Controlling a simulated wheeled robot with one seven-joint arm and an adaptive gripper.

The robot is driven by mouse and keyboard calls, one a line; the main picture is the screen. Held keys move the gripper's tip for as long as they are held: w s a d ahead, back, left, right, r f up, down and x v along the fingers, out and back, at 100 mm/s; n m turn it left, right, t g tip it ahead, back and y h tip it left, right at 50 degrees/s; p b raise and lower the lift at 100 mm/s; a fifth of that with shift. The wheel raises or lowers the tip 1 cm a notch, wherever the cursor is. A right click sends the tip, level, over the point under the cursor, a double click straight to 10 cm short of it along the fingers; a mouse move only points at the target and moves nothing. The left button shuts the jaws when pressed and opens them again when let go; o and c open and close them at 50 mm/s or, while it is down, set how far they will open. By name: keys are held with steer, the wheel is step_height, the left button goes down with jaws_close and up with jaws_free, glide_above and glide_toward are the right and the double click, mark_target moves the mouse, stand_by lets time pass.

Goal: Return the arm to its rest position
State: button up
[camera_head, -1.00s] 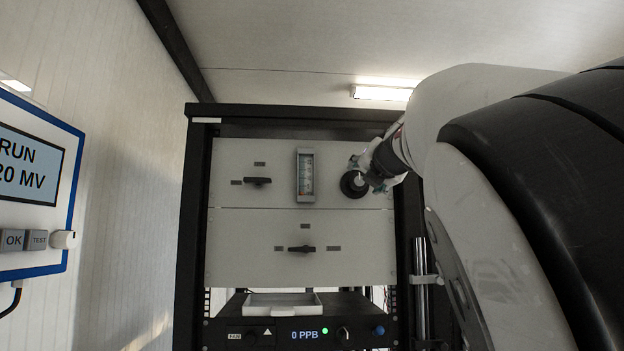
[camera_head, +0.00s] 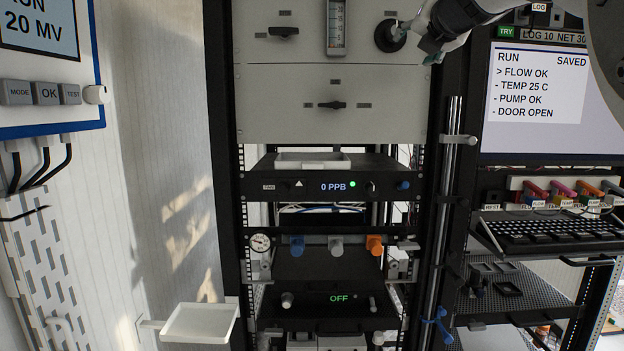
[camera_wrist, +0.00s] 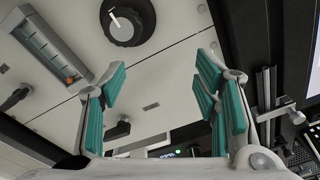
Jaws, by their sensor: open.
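My gripper (camera_head: 418,42) is at the top of the head view, just right of the round black knob (camera_head: 388,36) on the upper grey panel. In the wrist view my gripper (camera_wrist: 160,72) has its teal-padded fingers spread wide with nothing between them. The knob (camera_wrist: 127,22) shows there beyond the fingers, clear of both pads. Its white pointer is visible. Most of my arm is cut off at the upper right of the head view.
A flow tube (camera_head: 336,27) and black lever handles sit on the panels. A monitor (camera_head: 545,85) stands right of the rack, above a keyboard (camera_head: 550,232). A vertical pole (camera_head: 444,200) runs beside the rack. A white tray (camera_head: 200,322) juts out lower left.

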steer(key=s+d+f+n+g+y+b, duration=0.1)
steer(key=s+d+f+n+g+y, duration=0.15)
steer(key=f+n, duration=0.6)
steer(key=s+d+f+n+g+y+b, duration=0.1)
steer(key=s+d+f+n+g, duration=0.2)
steer(key=f, duration=1.1)
steer(key=s+a+f+n+g+h+b, duration=0.1)
steer(key=s+a+f+n+g+b, duration=0.1)
steer(key=s+f+n, duration=0.9)
steer(key=s+a+f+n+g+h+b, duration=0.2)
steer(key=s+a+f+n+g, duration=0.2)
steer(key=s+f+n, duration=0.8)
steer(key=s+a+n, duration=0.2)
steer(key=s+n, duration=0.1)
steer(key=n, duration=0.4)
steer(key=shift+f+b, duration=0.3)
steer(key=shift+b, duration=0.05)
steer(key=shift+h, duration=0.25)
